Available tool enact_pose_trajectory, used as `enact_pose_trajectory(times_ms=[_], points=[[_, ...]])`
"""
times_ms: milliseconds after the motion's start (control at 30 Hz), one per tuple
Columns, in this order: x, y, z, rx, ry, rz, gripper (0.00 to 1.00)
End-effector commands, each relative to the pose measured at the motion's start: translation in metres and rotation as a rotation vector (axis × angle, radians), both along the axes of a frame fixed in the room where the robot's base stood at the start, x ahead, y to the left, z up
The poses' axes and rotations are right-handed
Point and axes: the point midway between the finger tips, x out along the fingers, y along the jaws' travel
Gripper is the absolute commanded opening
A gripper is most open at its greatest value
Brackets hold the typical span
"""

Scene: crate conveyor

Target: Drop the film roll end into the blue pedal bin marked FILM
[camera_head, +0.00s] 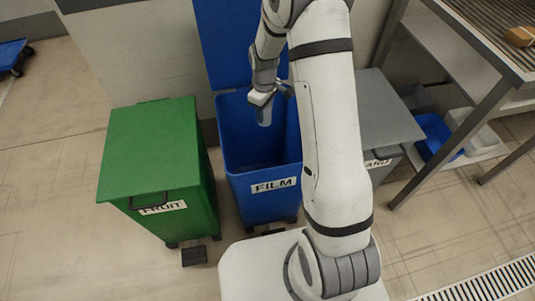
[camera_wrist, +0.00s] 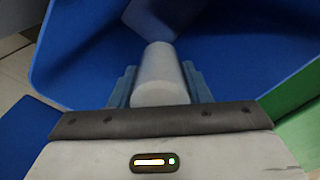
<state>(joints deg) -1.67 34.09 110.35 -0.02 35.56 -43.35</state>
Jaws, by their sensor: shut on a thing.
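The blue pedal bin (camera_head: 235,170) marked FILM stands in the middle of the head view with its lid (camera_head: 222,45) raised at the back. My gripper (camera_head: 264,105) is over the bin's open mouth, pointing down. It is shut on the film roll end (camera_head: 265,117), a pale whitish cylinder that hangs below the fingers. In the wrist view the film roll end (camera_wrist: 160,75) sits between the two fingers (camera_wrist: 160,88), with the bin's blue walls (camera_wrist: 235,50) around it. My arm hides the right part of the bin.
A green bin (camera_head: 150,150) marked FRUIT, lid shut, stands close on the left. A grey bin (camera_head: 390,115) with a partly hidden label stands on the right, beside a metal-legged conveyor (camera_head: 480,40). A floor drain grate (camera_head: 490,283) lies at lower right.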

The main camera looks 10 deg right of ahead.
Motion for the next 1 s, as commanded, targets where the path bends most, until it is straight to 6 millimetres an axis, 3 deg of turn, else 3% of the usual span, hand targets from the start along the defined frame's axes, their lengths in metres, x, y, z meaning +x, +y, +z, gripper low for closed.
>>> enact_pose_trajectory(times_ms=[33, 200, 500, 533, 800, 1000], points=[[0.0, 0.0, -0.011, 0.0, 0.001, 0.0, 0.21], [0.0, 0.0, -0.024, 0.0, 0.0, 0.0, 0.21], [0.0, 0.0, -0.025, 0.0, 0.0, 0.0, 0.21], [0.0, 0.0, -0.025, 0.0, 0.0, 0.0, 0.45], [0.0, 0.001, -0.025, 0.0, 0.0, 0.0, 0.67], [0.0, 0.001, -0.025, 0.0, 0.0, 0.001, 0.68]])
